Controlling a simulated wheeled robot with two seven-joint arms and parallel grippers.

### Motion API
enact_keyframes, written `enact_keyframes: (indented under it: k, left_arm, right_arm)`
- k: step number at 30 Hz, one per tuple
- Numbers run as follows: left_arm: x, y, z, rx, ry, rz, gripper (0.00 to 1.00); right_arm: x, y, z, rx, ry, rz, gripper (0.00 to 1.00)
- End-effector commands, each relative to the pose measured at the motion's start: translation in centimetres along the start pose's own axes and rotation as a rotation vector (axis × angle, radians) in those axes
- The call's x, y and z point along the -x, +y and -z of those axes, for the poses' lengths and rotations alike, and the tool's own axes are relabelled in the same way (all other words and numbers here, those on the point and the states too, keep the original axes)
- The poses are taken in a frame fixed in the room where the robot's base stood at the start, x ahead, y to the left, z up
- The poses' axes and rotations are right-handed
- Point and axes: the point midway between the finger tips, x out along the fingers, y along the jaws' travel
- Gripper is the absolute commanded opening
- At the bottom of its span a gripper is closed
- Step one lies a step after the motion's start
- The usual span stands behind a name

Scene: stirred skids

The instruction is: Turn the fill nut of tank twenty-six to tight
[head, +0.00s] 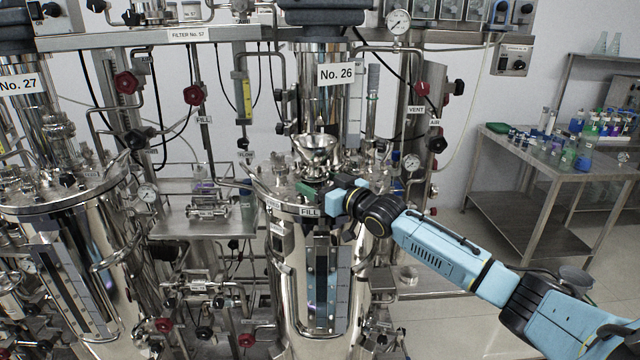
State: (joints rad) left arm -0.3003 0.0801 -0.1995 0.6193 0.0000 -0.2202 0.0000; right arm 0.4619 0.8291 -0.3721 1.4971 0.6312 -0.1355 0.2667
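Tank twenty-six (285,262) is a shiny steel vessel in the middle, with a "No. 26" label (337,74) on its column. A "FILL" tag (310,211) hangs at the front of its lid rim. My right gripper (312,190) reaches in from the right and is at the lid just above this tag. The fill nut cannot be made out; the gripper and the dark green part there cover that spot. Whether the fingers are closed on it is too small to tell. A steel funnel (316,150) stands just behind the gripper. My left gripper is not in view.
Tank twenty-seven (75,250) stands at the left. Pipes, gauges (398,22) and red valve knobs (127,85) crowd around and behind the tanks. A steel table (545,172) with bottles stands at the right.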

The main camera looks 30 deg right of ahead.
Motion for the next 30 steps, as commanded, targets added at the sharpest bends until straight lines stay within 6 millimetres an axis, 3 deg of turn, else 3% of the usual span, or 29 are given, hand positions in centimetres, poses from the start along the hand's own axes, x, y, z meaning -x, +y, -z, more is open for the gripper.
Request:
enact_keyframes:
  k: [1,7,17,30]
  left_arm:
    - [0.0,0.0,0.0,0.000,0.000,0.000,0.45]
    - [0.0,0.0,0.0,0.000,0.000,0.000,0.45]
    - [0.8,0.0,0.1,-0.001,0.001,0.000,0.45]
    - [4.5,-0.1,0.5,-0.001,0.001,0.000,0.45]
  right_arm:
    - [0.0,0.0,0.0,0.000,0.000,0.000,0.68]
    - [0.0,0.0,0.0,0.000,0.000,0.000,0.43]
    - [0.0,-0.1,0.1,-0.005,0.001,-0.026,0.43]
    - [0.0,-0.6,0.3,-0.011,0.000,-0.204,0.43]
